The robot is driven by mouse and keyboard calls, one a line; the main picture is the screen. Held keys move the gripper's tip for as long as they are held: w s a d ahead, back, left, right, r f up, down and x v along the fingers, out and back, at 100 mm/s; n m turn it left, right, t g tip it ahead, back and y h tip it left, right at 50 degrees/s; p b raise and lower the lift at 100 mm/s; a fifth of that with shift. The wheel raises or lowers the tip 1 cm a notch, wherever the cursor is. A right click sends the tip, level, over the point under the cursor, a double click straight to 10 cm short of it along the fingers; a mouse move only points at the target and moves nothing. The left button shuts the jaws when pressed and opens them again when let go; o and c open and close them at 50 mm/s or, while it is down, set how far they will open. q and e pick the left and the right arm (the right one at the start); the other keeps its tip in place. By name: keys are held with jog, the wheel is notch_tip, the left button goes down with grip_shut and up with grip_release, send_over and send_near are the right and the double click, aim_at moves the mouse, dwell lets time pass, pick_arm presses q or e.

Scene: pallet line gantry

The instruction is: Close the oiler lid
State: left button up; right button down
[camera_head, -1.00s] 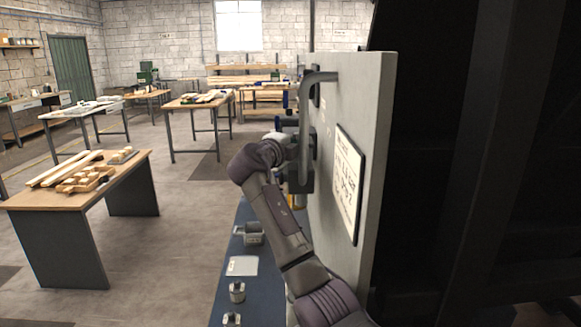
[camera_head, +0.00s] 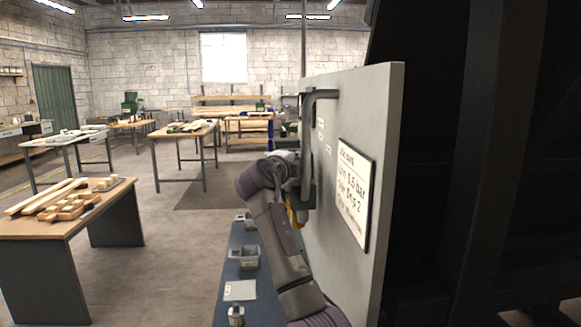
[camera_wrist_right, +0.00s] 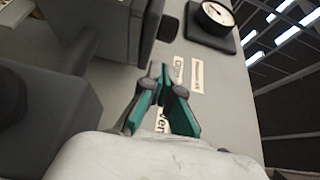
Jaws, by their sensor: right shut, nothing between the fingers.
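My right gripper (camera_wrist_right: 161,70) shows in the right wrist view with its teal fingers shut and empty, in front of a grey panel. A dark grey box (camera_wrist_right: 105,30) on the panel lies beyond the fingers to the upper left. A dark knob (camera_wrist_right: 168,28) is at the box's right side. I cannot tell which part is the oiler or its lid. In the head view my right arm reaches along the panel's left face and partly hides dark fittings and a yellow part (camera_head: 291,214). My left gripper is not in view.
The upright panel (camera_head: 350,105) carries a white instruction card (camera_head: 353,195). A round gauge (camera_wrist_right: 217,14) and small labels (camera_wrist_right: 196,75) show in the wrist view. A blue bench (camera_head: 240,272) with small trays runs below the panel. Floor to the left is open up to a wooden-topped table (camera_head: 110,205).

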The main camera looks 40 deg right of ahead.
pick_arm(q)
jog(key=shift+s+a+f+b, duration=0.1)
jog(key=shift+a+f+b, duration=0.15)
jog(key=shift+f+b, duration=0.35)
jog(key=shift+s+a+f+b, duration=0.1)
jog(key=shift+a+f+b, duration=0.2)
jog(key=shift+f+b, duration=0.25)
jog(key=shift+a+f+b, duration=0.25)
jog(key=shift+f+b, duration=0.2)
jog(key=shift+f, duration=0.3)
pick_arm(e)
jog(key=v, duration=1)
jog(key=shift+a, duration=0.45)
